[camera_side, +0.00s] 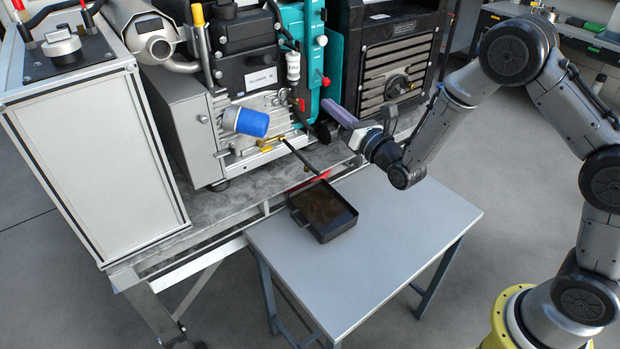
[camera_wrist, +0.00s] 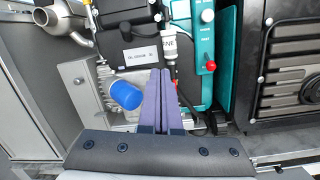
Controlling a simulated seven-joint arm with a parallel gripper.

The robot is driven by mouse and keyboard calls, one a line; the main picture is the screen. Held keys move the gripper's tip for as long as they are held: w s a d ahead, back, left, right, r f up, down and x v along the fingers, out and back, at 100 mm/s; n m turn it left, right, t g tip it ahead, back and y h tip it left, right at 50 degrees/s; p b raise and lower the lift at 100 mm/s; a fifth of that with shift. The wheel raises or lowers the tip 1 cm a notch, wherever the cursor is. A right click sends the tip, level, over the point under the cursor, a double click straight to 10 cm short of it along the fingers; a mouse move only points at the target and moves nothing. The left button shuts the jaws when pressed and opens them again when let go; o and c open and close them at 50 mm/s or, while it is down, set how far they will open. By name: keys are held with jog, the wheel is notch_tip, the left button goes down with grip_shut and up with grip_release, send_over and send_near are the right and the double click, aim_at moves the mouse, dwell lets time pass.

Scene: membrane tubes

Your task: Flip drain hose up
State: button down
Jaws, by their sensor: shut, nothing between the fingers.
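The drain hose (camera_side: 302,159) is a thin black tube in the side view. It slopes down and right from a brass fitting (camera_side: 282,139) on the engine to the black drain tray (camera_side: 340,228), its lower end over the tray's back edge. My gripper (camera_side: 326,104) is right of and above the hose in the picture, apart from it, with its purple fingers pointing at the machine. In the wrist view my gripper (camera_wrist: 160,72) is shut and empty, its fingers side by side. I cannot make out the hose clearly there; the fingers hide part of the engine.
The tray stands on a grey table (camera_side: 400,225) that is otherwise clear. A blue filter (camera_side: 246,121) sticks out of the engine left of the hose; it also shows in the wrist view (camera_wrist: 125,94). A teal panel (camera_side: 333,60) and a black vented unit (camera_side: 398,65) stand behind my gripper.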

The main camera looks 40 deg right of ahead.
notch_tip(320, 180, down, 14)
jog(key=s+a+n+g, duration=0.1)
jog(key=s+g, duration=0.1)
jog(key=g, duration=0.2)
send_near(300, 158)
jog(key=s+f, duration=0.4)
jog(key=shift+s+d+f+n, duration=0.2)
jog(key=shift+s+f+n, duration=0.05)
jog(key=shift+f+n, duration=0.05)
jog(key=shift+w, duration=0.1)
jog(key=w, duration=0.3)
jog(key=w+f, duration=0.1)
jog(key=w, duration=0.5)
jog(key=shift+w+a+f, duration=0.25)
jog(key=shift+w, duration=0.1)
jog(key=shift+r, duration=0.1)
